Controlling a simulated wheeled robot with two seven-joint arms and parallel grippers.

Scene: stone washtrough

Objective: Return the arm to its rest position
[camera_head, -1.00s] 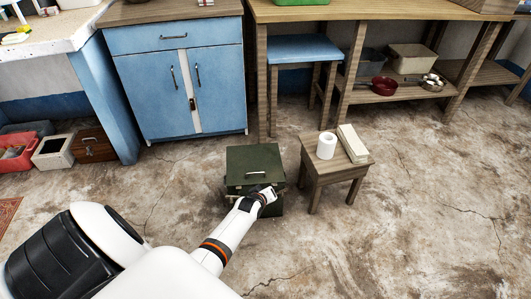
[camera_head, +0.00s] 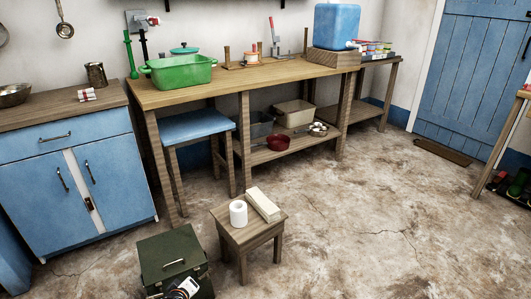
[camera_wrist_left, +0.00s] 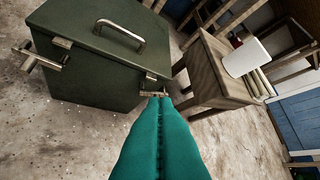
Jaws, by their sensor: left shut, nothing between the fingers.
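My left gripper (camera_wrist_left: 160,103) shows in the left wrist view as two teal fingers pressed together, with nothing between them. Its tips are close to a metal latch (camera_wrist_left: 153,86) on the front of a dark green box (camera_wrist_left: 90,72); I cannot tell whether they touch. The box's lid is down, with a metal handle (camera_wrist_left: 120,32) on top. In the head view the box (camera_head: 170,252) stands on the floor at the bottom edge, and a piece of my left wrist shows in front of it. The rest of that arm is out of the picture. My right gripper is not in view.
A small wooden stool (camera_head: 250,233) stands right of the box, carrying a white roll (camera_head: 238,213) and a pale block (camera_head: 262,204). Behind are a blue cabinet (camera_head: 85,190) and a wooden workbench (camera_head: 220,92).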

